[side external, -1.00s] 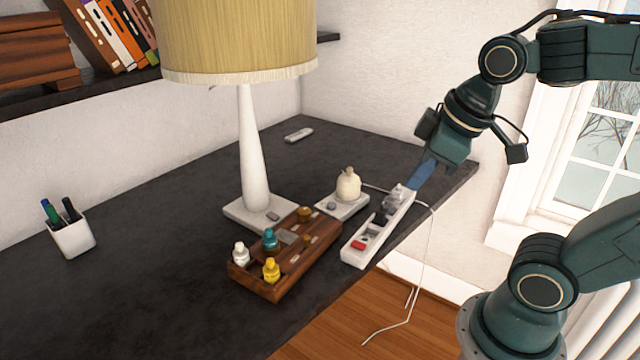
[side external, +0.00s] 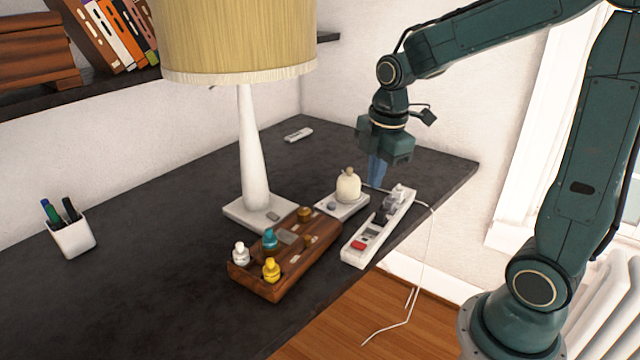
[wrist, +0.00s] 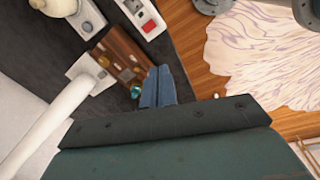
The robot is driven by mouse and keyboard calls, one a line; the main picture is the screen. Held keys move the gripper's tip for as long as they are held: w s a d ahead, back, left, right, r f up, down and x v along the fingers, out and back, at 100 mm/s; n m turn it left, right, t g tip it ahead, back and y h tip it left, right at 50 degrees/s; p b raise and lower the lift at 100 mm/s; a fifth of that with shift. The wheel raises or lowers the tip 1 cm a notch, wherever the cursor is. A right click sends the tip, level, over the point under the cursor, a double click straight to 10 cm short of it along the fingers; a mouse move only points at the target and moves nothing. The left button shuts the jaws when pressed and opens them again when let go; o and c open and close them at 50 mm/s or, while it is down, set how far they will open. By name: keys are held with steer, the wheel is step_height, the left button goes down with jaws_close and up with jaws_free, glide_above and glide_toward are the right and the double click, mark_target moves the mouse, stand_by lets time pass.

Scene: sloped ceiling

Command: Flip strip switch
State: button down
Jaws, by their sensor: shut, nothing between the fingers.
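The white power strip (side external: 352,256) lies along the right front edge of the desk, with dark and grey plugs toward its far end. Its red switch (side external: 359,244) is at the near end. In the wrist view the strip (wrist: 136,13) is at the top, with the red switch (wrist: 150,26) at its end. My gripper (side external: 376,182) points down with its blue fingers together and empty. In the side view it appears behind the strip, beside the cream pot, apart from the switch. The wrist view shows the closed fingers (wrist: 160,68) too. Which way the switch is set is unclear.
A wooden organizer (side external: 322,246) with small bottles is left of the strip. A cream pot (side external: 348,187) on a grey-white base, a lamp (side external: 252,160) and a white cable (side external: 424,260) are nearby. A pen cup (side external: 73,238) is far left. The desk's left front is clear.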

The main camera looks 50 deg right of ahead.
mark_target(363, 246)
steer(key=w+d+f+n+g, duration=0.1)
steer(key=w+d+f+n, duration=0.2)
steer(key=f+n, duration=0.1)
steer(key=shift+w+d+f+n+g, duration=0.15)
steer(key=shift+d+f+n+g, duration=0.2)
steer(key=shift+f, duration=0.55)
steer(key=shift+f, duration=0.2)
steer(key=shift+f, duration=6.8)
steer(key=shift+f, duration=0.25)
steer(key=shift+w+r, duration=0.25)
steer(key=shift+w, duration=0.35)
